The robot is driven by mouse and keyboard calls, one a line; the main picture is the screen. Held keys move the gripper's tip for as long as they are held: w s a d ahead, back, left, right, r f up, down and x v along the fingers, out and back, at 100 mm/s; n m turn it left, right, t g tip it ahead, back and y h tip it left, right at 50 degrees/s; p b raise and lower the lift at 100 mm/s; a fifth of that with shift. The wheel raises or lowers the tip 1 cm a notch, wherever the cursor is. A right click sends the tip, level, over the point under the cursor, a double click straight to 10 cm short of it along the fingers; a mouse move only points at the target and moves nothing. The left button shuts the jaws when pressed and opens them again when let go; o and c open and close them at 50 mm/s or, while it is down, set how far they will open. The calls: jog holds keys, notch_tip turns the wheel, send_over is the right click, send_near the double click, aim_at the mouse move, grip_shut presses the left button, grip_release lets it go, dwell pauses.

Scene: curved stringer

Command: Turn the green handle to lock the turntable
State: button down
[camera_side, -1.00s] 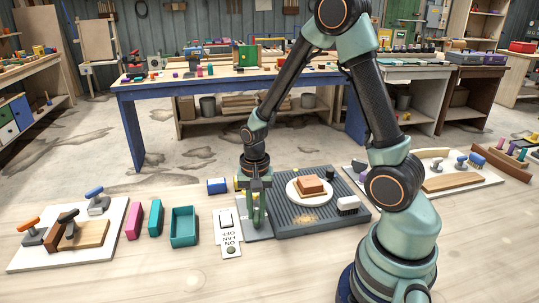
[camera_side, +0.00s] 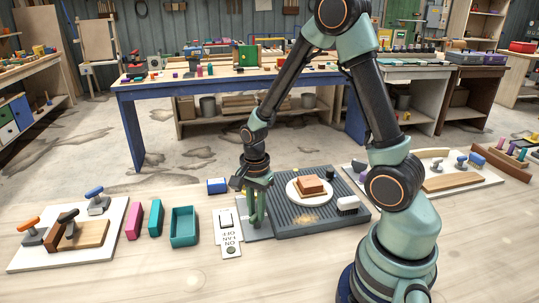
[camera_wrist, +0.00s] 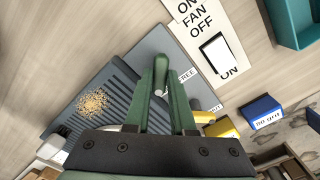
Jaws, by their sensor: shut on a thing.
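The green handle (camera_wrist: 161,70) stands on a grey plate (camera_wrist: 150,45) beside the ribbed bed, in the wrist view. My gripper (camera_wrist: 162,80) is shut on it, with a green finger on either side. The word FREE shows on the plate just right of the handle; a second label farther down is partly hidden. In the side view my gripper (camera_side: 257,217) reaches down to the plate at the left of the bed and mostly hides the handle. The turntable, a white disc (camera_side: 295,198) carrying a brown block (camera_side: 311,186), sits on the dark ribbed bed (camera_side: 320,220).
A white switch panel marked FAN (camera_side: 228,225) lies close left of my gripper. Yellow pieces (camera_wrist: 225,127) show near the plate.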

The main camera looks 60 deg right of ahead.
dwell(0.3)
jog(key=c, duration=0.8)
grip_release()
jog(key=shift+o, duration=0.2)
notch_tip(320, 180, up, 12)
notch_tip(320, 180, up, 6)
jog(key=f+n+t, duration=0.1)
jog(key=n+t, duration=0.2)
jog(key=n, duration=0.5)
send_over(256, 214)
jog(key=s+a, duration=0.2)
jog(key=a, duration=0.1)
jog(key=s+a+r+n+t, duration=0.1)
jog(key=n, duration=0.2)
jog(key=s+a+r+n, duration=0.1)
jog(key=r+n, duration=0.1)
jog(key=n, duration=0.1)
jog(key=s+r+n+t, duration=0.1)
jog(key=n, duration=0.3)
jog(key=shift+a+r+t, duration=0.15)
jog(key=shift+a+t, duration=0.15)
jog(key=shift+a, duration=0.1)
